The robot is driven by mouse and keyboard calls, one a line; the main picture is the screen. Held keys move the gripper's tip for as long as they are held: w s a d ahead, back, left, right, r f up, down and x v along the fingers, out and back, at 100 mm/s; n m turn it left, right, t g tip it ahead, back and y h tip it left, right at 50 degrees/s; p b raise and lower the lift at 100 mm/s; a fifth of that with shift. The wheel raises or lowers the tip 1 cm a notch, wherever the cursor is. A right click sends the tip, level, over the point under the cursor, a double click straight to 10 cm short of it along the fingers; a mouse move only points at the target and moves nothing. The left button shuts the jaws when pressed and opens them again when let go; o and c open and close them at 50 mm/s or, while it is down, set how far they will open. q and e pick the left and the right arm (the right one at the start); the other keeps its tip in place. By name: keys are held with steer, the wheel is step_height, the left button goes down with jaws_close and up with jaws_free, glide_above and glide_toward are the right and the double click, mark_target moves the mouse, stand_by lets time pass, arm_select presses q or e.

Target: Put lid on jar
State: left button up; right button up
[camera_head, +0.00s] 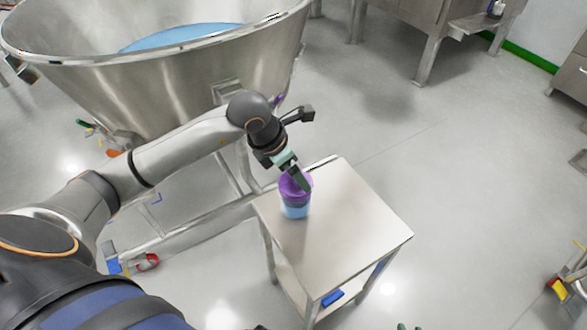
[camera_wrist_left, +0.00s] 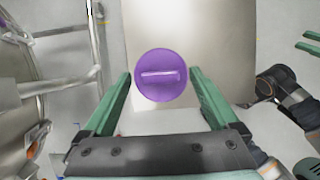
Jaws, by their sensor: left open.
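The jar (camera_head: 295,211) stands upright on a small steel table, with light blue showing in its lower part. The round purple lid (camera_head: 291,188) is at the jar's mouth and looks seated on it, though the gripper partly covers it. In the left wrist view the lid (camera_wrist_left: 161,92) is seen from above, with a raised bar handle across its top; it hides the jar. My left gripper (camera_head: 300,182) is just above the lid. Its green fingers (camera_wrist_left: 162,72) are open, one on each side of the lid, with gaps visible. Green finger-like parts, probably my right gripper, show at the wrist view's right edge.
The steel table (camera_head: 350,225) is otherwise bare on top, with free room right of the jar. A large steel bowl (camera_head: 190,85) on a frame stands behind and left, close to my left arm. Open floor lies to the right.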

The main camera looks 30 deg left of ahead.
arm_select(q)
steer(key=p+v, duration=0.1)
steer(key=v, duration=1.1)
steer(key=shift+s+r, duration=0.15)
steer(key=shift+r, duration=0.15)
steer(key=shift+a+f, duration=0.1)
